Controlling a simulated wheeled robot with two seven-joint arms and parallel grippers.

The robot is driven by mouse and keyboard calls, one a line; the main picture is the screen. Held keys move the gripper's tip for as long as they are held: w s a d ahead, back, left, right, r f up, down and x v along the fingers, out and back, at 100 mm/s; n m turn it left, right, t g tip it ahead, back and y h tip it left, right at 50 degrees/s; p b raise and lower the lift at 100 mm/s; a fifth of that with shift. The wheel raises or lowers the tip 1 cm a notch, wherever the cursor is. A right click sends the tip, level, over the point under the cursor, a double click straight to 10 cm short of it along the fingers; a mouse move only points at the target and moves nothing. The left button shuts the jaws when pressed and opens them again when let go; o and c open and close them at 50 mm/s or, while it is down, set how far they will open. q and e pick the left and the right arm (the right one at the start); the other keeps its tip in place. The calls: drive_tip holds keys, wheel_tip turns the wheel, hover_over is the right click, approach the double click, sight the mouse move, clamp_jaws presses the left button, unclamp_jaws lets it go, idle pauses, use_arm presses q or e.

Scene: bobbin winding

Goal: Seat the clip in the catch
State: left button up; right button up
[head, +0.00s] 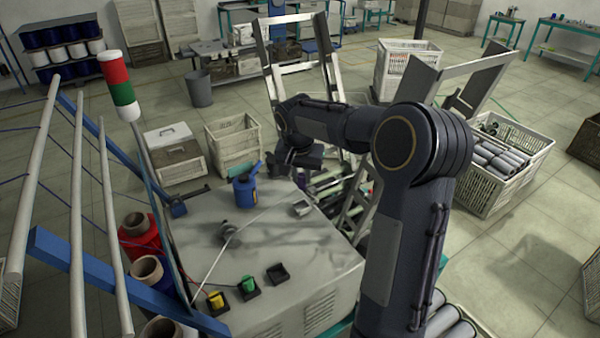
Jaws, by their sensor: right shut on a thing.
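My right gripper (284,172) is over the far right part of the grey machine top (285,240), pointing down. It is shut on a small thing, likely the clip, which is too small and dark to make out. A thin pale thread (262,213) runs from a dark guide (229,234) on the machine top towards the gripper. A small grey metal block (302,208) sits just below and right of the gripper; I cannot tell whether it is the catch. My left gripper is not in view.
Yellow (216,301) and green (248,286) buttons and a dark square holder (278,273) line the near edge. A red, white and green signal lamp (118,85) and pale rails rise at left. A ladder-like frame (357,205) stands close right.

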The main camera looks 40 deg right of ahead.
sight(301, 181)
wheel_tip(301, 181, down, 4)
drive_tip(key=b, duration=0.2)
drive_tip(key=shift+f+b, duration=0.2)
drive_tip(key=shift+b, duration=0.1)
drive_tip(key=shift+r+p, duration=0.35)
drive_tip(key=shift+f, duration=0.1)
drive_tip(key=shift+f+b, duration=1.65)
drive_tip(key=shift+f, duration=0.25)
drive_tip(key=o, duration=1)
